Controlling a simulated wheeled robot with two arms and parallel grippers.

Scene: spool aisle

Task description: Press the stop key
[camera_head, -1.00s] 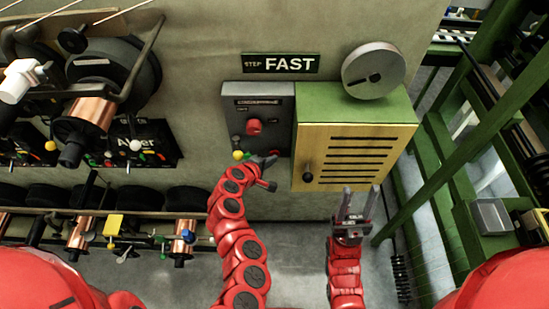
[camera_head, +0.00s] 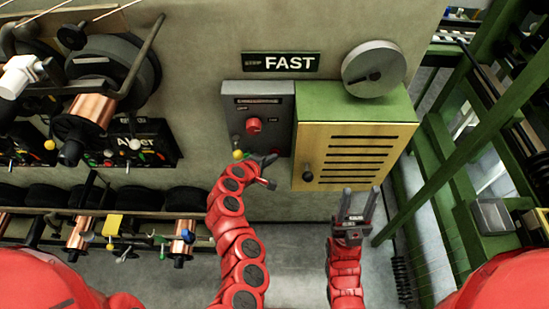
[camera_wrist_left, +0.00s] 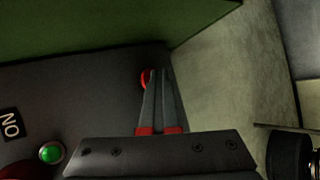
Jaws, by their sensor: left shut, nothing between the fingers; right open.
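The grey control panel (camera_head: 283,100) is on the wall and carries a large red knob (camera_head: 253,125). My left gripper (camera_head: 273,158) is at the panel's lower right part. In the left wrist view, its fingers (camera_wrist_left: 160,74) are shut and empty, close to the panel face. A small red round key (camera_wrist_left: 145,78) shows beside the fingertips, partly hidden by them; no label on it is readable. Whether they touch cannot be told. A lit green button (camera_wrist_left: 51,153) has an ON label (camera_wrist_left: 9,124). My right gripper (camera_head: 358,205) is open and empty, below the yellow cabinet.
The yellow slotted cabinet (camera_head: 352,183) with a green top adjoins the panel's right side. A yellow knob (camera_head: 238,154) is left of my left gripper. Copper spools (camera_head: 95,110) stand at the left and a green frame (camera_head: 440,150) at the right.

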